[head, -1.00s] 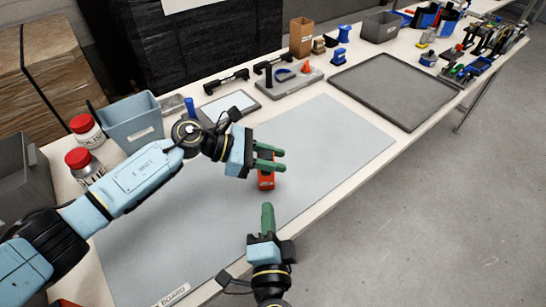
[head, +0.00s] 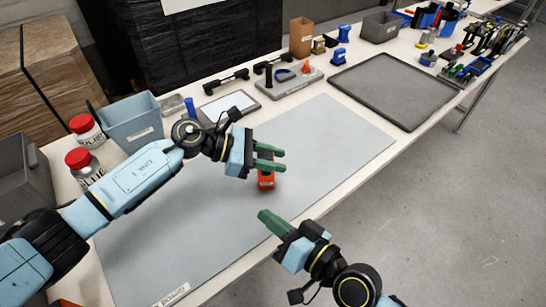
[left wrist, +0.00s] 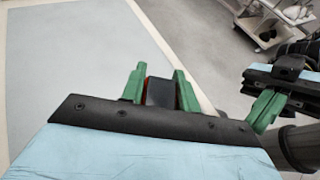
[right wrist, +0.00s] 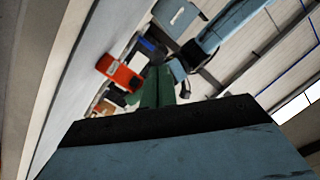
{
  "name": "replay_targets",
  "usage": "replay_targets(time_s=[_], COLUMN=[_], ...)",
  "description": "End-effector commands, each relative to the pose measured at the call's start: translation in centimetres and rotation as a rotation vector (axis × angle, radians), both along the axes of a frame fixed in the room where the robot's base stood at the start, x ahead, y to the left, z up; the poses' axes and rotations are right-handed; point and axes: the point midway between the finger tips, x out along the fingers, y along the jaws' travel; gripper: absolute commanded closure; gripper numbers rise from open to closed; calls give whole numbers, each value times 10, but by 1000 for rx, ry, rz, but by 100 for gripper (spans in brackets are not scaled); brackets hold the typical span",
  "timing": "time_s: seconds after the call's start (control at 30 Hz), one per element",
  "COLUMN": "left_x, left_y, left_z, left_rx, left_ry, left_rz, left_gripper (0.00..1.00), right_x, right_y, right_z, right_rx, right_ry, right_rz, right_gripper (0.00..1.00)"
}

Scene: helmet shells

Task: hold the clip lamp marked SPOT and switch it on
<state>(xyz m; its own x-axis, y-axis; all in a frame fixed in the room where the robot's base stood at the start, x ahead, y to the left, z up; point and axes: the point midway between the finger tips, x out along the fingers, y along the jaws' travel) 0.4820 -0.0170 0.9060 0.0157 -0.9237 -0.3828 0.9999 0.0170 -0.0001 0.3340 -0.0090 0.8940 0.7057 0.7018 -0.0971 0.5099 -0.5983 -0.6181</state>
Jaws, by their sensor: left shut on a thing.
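An orange-red and dark object, apparently the clip lamp (head: 266,181), is at my left gripper's fingertips over the grey mat. My left gripper (head: 268,158) is shut on it; the left wrist view shows the lamp's dark part (left wrist: 160,93) between the green fingers. The lamp's orange side with a pale patch (right wrist: 120,73) shows in the right wrist view. No SPOT marking is readable, and I cannot tell whether it is lit. My right gripper (head: 272,222) is nearer the table's front edge, apart from the lamp, its fingers together and empty.
The grey mat (head: 330,130) is mostly clear. A dark tray (head: 395,90) lies to the right. A grey-blue bin (head: 132,125) and red-capped bottles (head: 80,160) stand at the left. Tools and a small stand (head: 290,82) are behind the mat. The front edge is near my right arm.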

Motion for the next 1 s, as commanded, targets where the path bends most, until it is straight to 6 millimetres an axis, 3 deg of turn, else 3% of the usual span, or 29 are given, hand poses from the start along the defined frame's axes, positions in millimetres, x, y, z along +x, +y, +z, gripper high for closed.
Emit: replay_targets(time_s=[0.23,0.7,1.0], left_x=[0,0,0], left_y=[0,0,0], left_z=[0,0,0], left_rx=[-1,-1,0], left_ry=[0,0,0], left_rz=[0,0,0], left_gripper=[94,94,94], right_x=[4,65,84], right_y=[-5,-3,-3], right_z=[-7,-6,-6], right_rx=[-56,-54,-53], right_ry=[13,12,14], right_rz=[27,28,27], right_gripper=[100,100,100])
